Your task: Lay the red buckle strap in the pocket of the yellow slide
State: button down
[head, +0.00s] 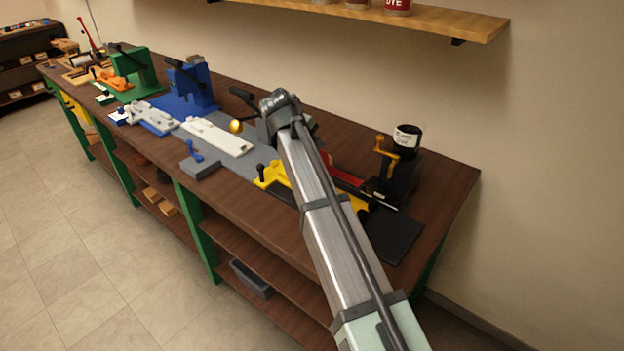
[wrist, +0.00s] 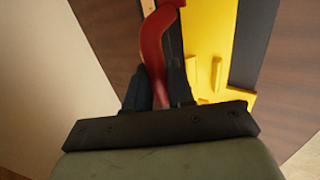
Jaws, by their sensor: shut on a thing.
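The red buckle strap (wrist: 155,45) is between the two dark fingers of my gripper (wrist: 158,88) in the wrist view. The gripper is shut on it, and the strap curves up and away from the fingers. The yellow slide (wrist: 210,40) lies just right of the strap in the wrist view, with small raised parts on it. Whether the strap touches the slide I cannot tell. In the head view, my arm covers the middle of the yellow slide (head: 268,176) and hides the gripper's fingers. The slide's pocket cannot be made out clearly.
A red part (head: 346,175) shows beside my arm. A white slide (head: 217,136) and blue press (head: 192,87) stand to the left. A shelf (head: 430,22) hangs above.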

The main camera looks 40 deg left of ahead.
jog(key=shift+f, duration=4.35)
jog(key=shift+f, duration=0.1)
jog(key=c, duration=1)
grip_release()
jog(key=v, duration=1.2)
